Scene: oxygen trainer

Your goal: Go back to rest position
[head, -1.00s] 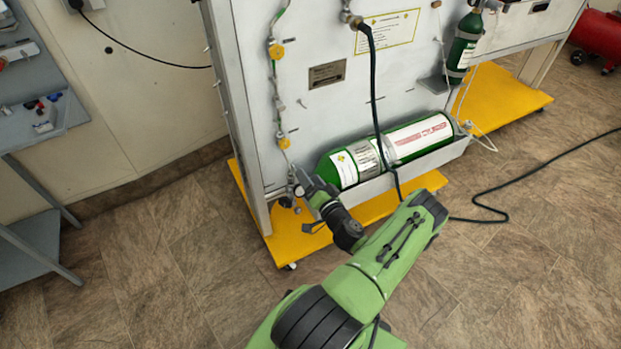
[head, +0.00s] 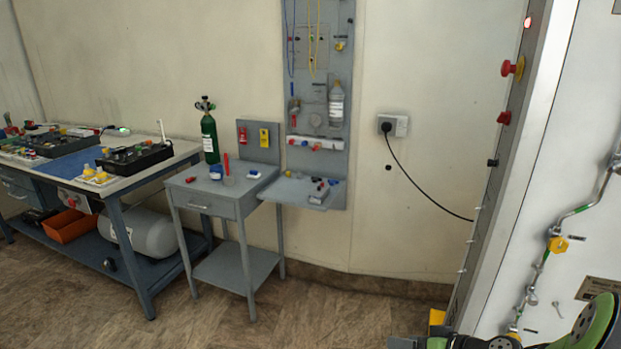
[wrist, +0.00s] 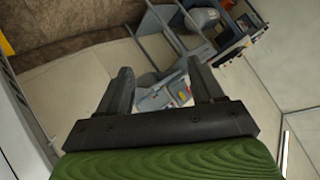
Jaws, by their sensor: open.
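My gripper (wrist: 160,88) shows in the wrist view with its two dark fingers spread apart. It is open and nothing is between the fingers. In the head view only green parts of my arm show at the bottom right corner, and the gripper itself is not seen there. The white oxygen trainer panel (head: 585,130) stands at the right edge of the head view, with a metal line and a yellow-handled valve (head: 558,245) on its face. The large green cylinder on the trainer is out of this view.
A small grey side table (head: 225,190) carries a green cylinder (head: 210,138). A workbench (head: 100,185) stands at the left, with an orange bin (head: 70,227) below. A wall socket (head: 394,124) has a black cable running to the trainer. The floor (head: 330,315) in front is clear.

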